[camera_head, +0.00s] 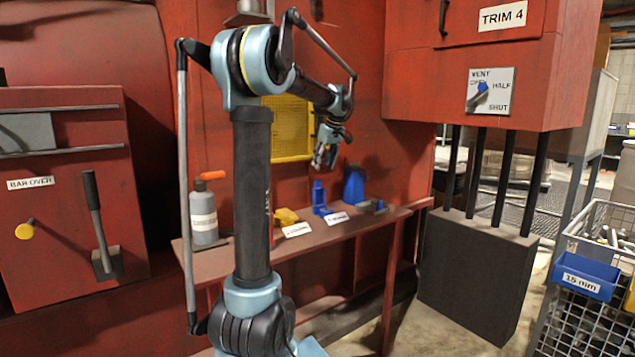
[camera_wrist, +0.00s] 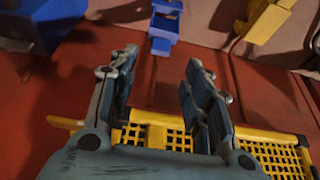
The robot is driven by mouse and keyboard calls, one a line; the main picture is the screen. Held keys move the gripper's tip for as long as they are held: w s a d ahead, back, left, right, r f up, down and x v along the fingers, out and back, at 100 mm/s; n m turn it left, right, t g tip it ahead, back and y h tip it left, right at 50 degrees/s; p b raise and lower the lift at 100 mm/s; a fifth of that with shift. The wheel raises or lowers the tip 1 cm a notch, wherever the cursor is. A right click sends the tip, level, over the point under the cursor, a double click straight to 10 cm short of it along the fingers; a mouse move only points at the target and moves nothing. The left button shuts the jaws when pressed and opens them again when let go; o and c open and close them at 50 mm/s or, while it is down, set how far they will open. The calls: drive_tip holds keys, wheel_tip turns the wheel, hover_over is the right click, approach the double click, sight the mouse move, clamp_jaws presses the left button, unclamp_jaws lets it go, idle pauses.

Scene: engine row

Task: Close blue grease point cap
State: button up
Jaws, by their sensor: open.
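A blue fitting (camera_head: 319,193), which looks like the blue grease point, stands on the red shelf with a tall part and a lower front part. It also shows in the wrist view (camera_wrist: 163,24), at the top centre. I cannot clearly make out its cap or how far it is open. My gripper (camera_head: 324,158) is open and empty, above the shelf near the blue fitting and apart from it. In the wrist view my gripper (camera_wrist: 160,68) has its two fingers spread, with the fitting beyond their tips.
A yellow fitting (camera_head: 286,217) stands left of the blue one, with white labels in front. A grey bottle (camera_head: 203,215) is farther left. A blue container (camera_head: 354,185) and a small dark-blue item (camera_head: 374,207) are to the right. A yellow grille (camera_head: 289,130) is behind.

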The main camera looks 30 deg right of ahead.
sight(319, 180)
drive_tip(key=x, duration=0.8)
drive_tip(key=shift+f, duration=0.2)
clamp_jaws()
